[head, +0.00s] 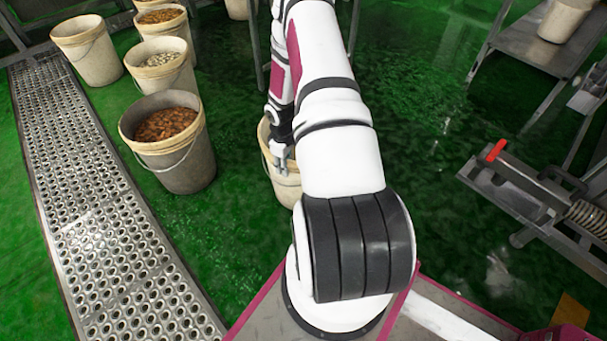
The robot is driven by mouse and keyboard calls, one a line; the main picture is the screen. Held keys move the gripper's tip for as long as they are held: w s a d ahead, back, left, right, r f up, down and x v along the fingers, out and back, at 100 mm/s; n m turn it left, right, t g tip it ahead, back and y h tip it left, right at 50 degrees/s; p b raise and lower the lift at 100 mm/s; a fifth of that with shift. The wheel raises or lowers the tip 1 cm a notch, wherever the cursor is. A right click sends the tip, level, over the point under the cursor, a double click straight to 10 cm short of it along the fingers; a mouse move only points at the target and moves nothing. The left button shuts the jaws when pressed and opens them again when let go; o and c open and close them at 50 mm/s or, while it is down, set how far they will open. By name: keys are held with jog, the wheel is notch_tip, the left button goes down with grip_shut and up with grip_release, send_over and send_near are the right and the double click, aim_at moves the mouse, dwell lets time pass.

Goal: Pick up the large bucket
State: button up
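A cream bucket (283,187) stands on the green floor near the middle, mostly hidden behind my arm. My gripper (281,160) is at this bucket's near rim, and I cannot tell whether it touches the rim or is shut on it. The fingers are small and partly covered by my arm. To the left stands a big worn bucket (187,172) with reddish-brown contents and a wire handle, upright and apart from my gripper. I cannot tell from this view which bucket is the largest.
Behind the worn bucket stand several more buckets, one with pale contents (172,79) and an empty-looking one (91,60). A perforated metal walkway (95,220) runs along the left. A metal bench (520,195) with a red handle stands at the right. Green floor between is clear.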

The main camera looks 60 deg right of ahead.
jog(key=shift+f, duration=0.1)
grip_shut()
dwell(0.6)
